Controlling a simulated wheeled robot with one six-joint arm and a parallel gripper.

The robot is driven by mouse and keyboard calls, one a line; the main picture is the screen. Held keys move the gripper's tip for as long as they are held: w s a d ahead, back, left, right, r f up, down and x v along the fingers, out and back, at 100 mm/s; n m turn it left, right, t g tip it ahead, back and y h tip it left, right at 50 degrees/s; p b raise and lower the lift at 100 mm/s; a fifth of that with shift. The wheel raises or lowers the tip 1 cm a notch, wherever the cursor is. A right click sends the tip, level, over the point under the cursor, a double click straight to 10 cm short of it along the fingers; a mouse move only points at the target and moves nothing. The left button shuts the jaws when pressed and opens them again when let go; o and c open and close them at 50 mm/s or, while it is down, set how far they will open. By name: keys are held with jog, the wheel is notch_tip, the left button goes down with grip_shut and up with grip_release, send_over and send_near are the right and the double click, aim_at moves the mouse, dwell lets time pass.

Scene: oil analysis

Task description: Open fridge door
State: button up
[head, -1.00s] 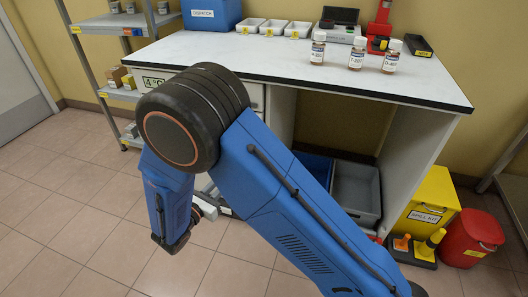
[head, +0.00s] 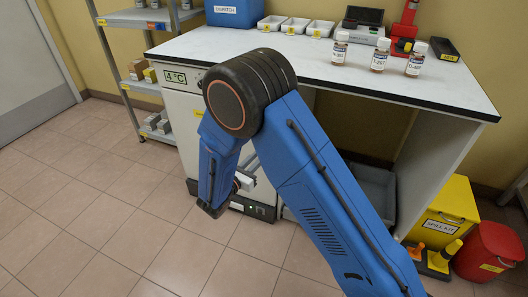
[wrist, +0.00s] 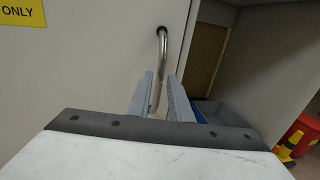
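The fridge (head: 182,112) is a white cabinet under the left part of the bench, with a "4°C" label on its upper front. Its door (wrist: 100,60) fills the left of the wrist view and looks shut, though my arm hides much of it in the head view. The handle (wrist: 163,45) is an upright curved metal bar near the door's right edge. My gripper (wrist: 160,76) is open, with its two grey fingers on either side of the handle's lower part and visible room between them. In the head view my gripper is mostly hidden behind my forearm.
The white bench top (head: 300,70) carries several bottles and trays. A grey bin (head: 372,190) stands under it. A yellow spill kit (head: 441,212) and a red bin (head: 487,250) stand at right. A shelf rack (head: 135,60) is at left. Floor in front is clear.

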jog(key=shift+x, duration=2.35)
grip_shut()
